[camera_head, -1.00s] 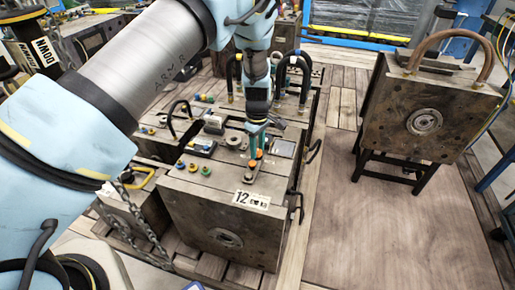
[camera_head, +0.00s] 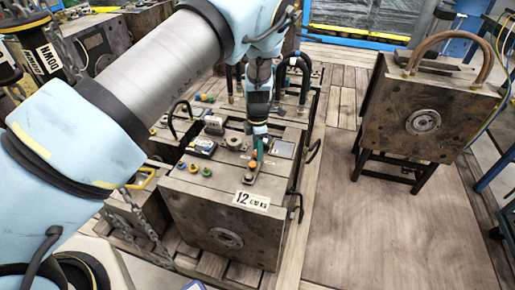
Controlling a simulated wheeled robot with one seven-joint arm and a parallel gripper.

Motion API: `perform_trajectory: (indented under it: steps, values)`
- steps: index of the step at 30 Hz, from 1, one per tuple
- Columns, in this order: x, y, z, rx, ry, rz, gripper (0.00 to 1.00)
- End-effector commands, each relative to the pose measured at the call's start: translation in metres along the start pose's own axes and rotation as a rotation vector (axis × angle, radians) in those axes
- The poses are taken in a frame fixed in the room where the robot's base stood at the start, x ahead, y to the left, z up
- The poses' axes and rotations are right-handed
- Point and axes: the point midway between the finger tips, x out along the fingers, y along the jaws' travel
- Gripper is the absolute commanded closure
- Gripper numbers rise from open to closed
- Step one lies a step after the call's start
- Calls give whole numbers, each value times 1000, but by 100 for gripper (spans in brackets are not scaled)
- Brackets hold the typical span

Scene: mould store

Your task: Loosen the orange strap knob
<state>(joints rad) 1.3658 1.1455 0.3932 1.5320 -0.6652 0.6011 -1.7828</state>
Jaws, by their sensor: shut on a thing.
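The orange strap knob (camera_head: 253,163) sits on a small metal strap (camera_head: 250,178) near the front edge of the top of the grey steel mould (camera_head: 215,212) marked 12. My gripper (camera_head: 257,154) points down over the strap from above, with its greenish fingers at the knob. It is shut on the orange knob, which the fingers largely hide. Only a little orange shows beside and below the fingertips.
Blue, yellow and green knobs (camera_head: 193,169) stand left of the strap on the same mould. Black hoses (camera_head: 292,70) arch up behind. Another mould (camera_head: 420,115) with a brown hose stands on a black stand to the right. Bare wooden floor (camera_head: 370,225) lies in front of it.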

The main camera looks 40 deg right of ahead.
Motion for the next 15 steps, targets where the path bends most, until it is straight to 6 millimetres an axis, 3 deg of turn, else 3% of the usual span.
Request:
perform_trajectory:
  steps: [15]
  values:
    - [-1, 0, 0, -420, -1, 1, 100]
